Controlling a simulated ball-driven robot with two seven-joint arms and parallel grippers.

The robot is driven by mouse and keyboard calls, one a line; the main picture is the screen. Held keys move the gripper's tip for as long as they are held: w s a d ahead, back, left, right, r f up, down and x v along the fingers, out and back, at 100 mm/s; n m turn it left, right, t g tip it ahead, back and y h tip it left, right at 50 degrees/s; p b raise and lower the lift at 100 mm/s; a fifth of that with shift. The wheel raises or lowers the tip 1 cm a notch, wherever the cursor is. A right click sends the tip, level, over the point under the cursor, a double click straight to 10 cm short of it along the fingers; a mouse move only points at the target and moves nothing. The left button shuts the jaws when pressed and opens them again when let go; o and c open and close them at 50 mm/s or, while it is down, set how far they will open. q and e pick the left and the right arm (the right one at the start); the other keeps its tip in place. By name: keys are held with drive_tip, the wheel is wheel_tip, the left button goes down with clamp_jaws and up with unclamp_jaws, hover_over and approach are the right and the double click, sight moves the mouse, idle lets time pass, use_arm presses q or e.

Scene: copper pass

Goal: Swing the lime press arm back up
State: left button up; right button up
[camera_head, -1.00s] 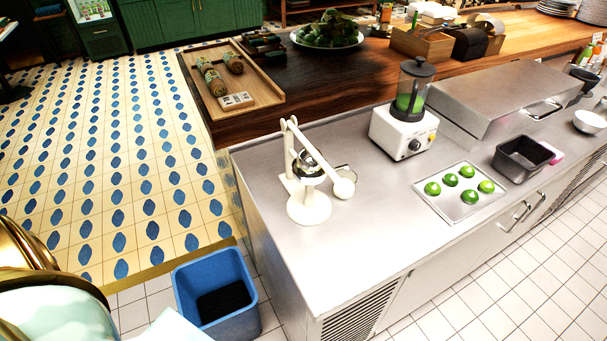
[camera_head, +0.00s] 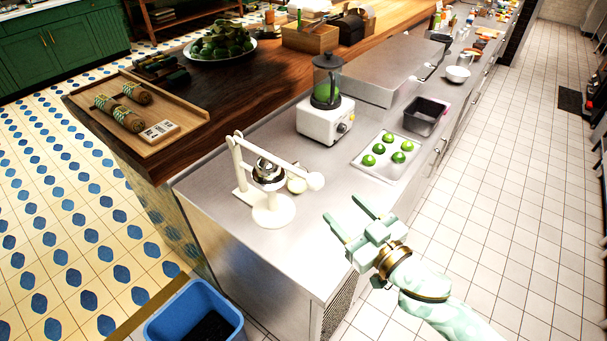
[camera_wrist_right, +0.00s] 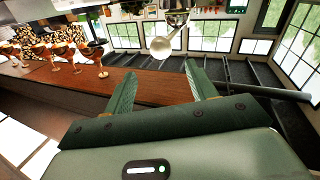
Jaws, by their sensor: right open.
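The white lime press (camera_head: 272,210) stands on the steel counter near its front left corner. Its arm (camera_head: 285,170) slopes down to the right over the metal cup (camera_head: 267,172), ending in a round white knob (camera_head: 316,181). A small pale round item (camera_head: 297,185) sits partly hidden behind the arm. My right gripper (camera_head: 343,209) is open and empty, to the right of and nearer than the knob, apart from it. In the right wrist view, the knob (camera_wrist_right: 161,48) appears beyond the gap between the open fingers (camera_wrist_right: 160,70). My left gripper is not in view.
A blender (camera_head: 325,115) and a tray of limes (camera_head: 372,173) stand behind the press. A blue bin (camera_head: 165,328) is on the floor by the counter's end. The wooden counter (camera_head: 195,138) with a board of rolled cloths lies to the left. Counter between press and tray is clear.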

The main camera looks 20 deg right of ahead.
sight(310, 176)
drive_tip(key=x, duration=1.3)
drive_tip(key=shift+a, duration=0.1)
